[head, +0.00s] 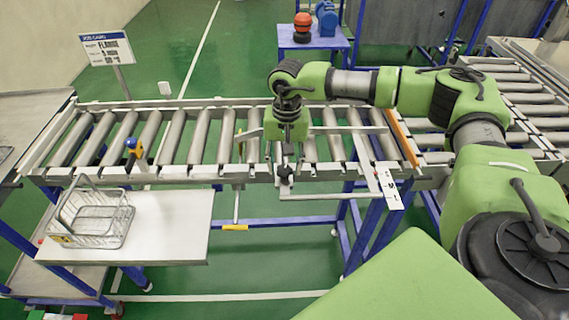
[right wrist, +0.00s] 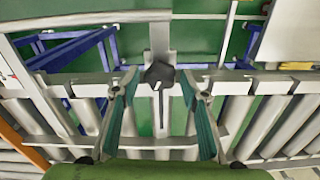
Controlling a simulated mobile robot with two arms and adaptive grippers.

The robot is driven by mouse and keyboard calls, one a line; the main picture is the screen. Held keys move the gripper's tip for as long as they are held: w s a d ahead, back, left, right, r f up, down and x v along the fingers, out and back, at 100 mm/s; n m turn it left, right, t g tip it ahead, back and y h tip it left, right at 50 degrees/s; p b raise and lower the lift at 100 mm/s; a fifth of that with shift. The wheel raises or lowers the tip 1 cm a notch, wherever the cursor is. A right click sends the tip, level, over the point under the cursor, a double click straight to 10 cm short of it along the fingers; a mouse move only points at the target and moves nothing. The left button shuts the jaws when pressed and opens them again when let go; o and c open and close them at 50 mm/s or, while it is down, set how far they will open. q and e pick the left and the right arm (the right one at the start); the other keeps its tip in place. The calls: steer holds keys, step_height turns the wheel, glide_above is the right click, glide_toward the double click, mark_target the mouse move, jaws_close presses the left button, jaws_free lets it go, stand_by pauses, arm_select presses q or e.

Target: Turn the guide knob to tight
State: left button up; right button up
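The guide knob (head: 285,173) is a dark, lobed knob at the front edge of the roller conveyor, on a grey guide bracket. In the right wrist view the knob (right wrist: 160,75) shows a short pale mark on its face. My right gripper (head: 285,158) points down just behind the knob in the head view. In the wrist view its two teal-padded fingers are spread, one on each side of the knob, with clear gaps and nothing between the pads. A white scale plate (head: 389,186) sits to the right; its lettering is too small to read. My left gripper is not in view.
The roller conveyor (head: 205,135) runs across the view. A wire basket (head: 95,220) stands on the white shelf (head: 175,230) at front left. A job card sign (head: 107,49) stands behind.

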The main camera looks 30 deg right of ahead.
steer(key=c, duration=0.7)
